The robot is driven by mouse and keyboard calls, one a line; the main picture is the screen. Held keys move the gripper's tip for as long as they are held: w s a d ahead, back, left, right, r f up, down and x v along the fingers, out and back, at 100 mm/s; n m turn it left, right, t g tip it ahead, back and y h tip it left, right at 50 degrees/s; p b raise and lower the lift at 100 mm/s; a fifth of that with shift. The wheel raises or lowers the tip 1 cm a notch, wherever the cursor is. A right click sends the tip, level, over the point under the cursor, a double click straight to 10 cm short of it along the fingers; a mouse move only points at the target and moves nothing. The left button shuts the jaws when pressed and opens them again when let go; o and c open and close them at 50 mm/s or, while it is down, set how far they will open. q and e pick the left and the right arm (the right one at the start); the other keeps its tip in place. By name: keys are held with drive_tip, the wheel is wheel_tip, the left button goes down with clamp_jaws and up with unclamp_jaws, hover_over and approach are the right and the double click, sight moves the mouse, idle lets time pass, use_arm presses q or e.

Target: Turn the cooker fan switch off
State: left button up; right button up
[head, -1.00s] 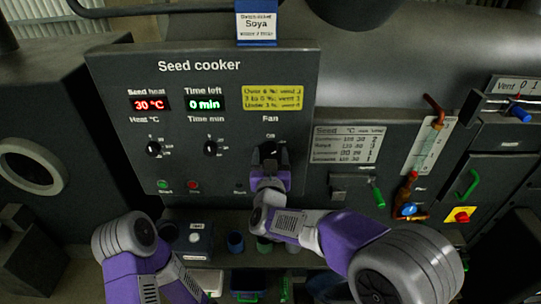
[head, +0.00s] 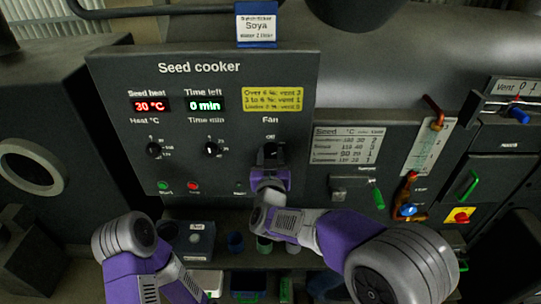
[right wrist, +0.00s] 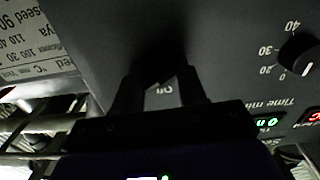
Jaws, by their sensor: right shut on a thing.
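The seed cooker panel (head: 120,90) faces me, with the "Fan" label at its right side. The fan switch (head: 270,152) sits below that label, mostly hidden by my right gripper (head: 270,165) and in dark shadow. My right gripper is shut on the switch, its fingers either side of it. In the right wrist view the gripper (right wrist: 160,80) reaches the panel, with a small white label between the fingers. I cannot tell the switch's exact position. My left arm shows at the lower left, but its gripper is out of view.
The heat knob (head: 154,149) and time knob (head: 211,149) are left of the fan switch. Green (head: 163,186) and red (head: 193,187) buttons sit below them. Cups and a small box (head: 196,240) stand below the panel.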

drive_tip(key=n+p, duration=0.4)
drive_tip(key=n, duration=0.1)
drive_tip(key=shift+r+p, duration=0.15)
drive_tip(key=shift+p, duration=0.15)
drive_tip(key=n+p, duration=0.2)
drive_tip(key=n, duration=0.2)
drive_tip(key=shift+n+p, duration=0.3)
drive_tip(key=shift+p, duration=0.1)
drive_tip(key=shift+n+p, duration=0.6)
drive_tip(key=shift+n, duration=0.4)
drive_tip(key=o, duration=1)
drive_tip(key=shift+d, duration=0.1)
drive_tip(key=shift+o, duration=0.2)
drive_tip(key=s, duration=0.7)
drive_tip(key=shift+s, duration=0.3)
